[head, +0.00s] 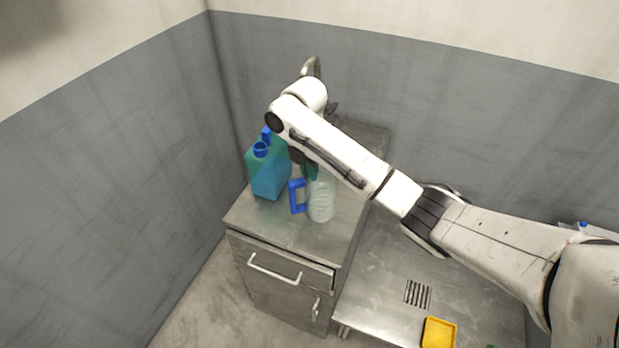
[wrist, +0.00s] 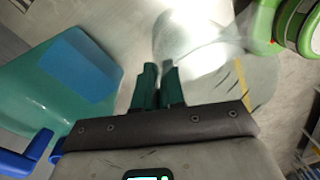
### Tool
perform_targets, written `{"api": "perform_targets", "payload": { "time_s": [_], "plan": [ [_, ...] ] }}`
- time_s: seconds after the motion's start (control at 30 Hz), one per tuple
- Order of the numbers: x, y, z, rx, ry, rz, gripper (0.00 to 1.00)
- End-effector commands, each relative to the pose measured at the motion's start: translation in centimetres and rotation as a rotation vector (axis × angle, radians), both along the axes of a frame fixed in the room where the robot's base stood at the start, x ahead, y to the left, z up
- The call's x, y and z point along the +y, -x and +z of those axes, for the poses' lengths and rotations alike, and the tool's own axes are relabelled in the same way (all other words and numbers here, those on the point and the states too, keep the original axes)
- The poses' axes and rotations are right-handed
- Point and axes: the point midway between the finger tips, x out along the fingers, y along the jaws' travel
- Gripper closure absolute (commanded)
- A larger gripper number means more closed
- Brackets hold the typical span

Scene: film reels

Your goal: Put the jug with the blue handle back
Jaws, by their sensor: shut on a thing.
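The clear jug (head: 321,202) with a blue handle (head: 297,197) on its left side is near the front of the steel cabinet top in the head view. My gripper (head: 309,171) is at the jug's top, partly hidden behind my arm. In the wrist view, its dark green fingers (wrist: 159,84) are almost together, next to a pale see-through body that looks like the jug (wrist: 190,40). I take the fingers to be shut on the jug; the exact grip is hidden. I cannot tell whether its base touches the cabinet top.
A blue-green canister (head: 268,175) stands close left of the jug; it also fills the left of the wrist view (wrist: 60,75). A green object (wrist: 265,20) is at the wrist view's upper right. A tap (head: 312,66) is behind. A yellow tray (head: 438,333) lies on the lower steel surface (head: 385,300).

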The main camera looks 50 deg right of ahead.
Motion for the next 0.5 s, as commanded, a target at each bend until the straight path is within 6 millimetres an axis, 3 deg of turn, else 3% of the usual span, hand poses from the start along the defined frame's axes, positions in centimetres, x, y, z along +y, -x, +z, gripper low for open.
{"api": "perform_targets", "payload": {
  "time_s": [0.17, 0.5],
  "plan": [
    [-0.1, 0.0, -1.4, -0.001, 0.002, 0.000, 1.00],
    [0.0, 0.0, -1.8, -0.001, 0.001, 0.000, 1.00]
  ]
}}
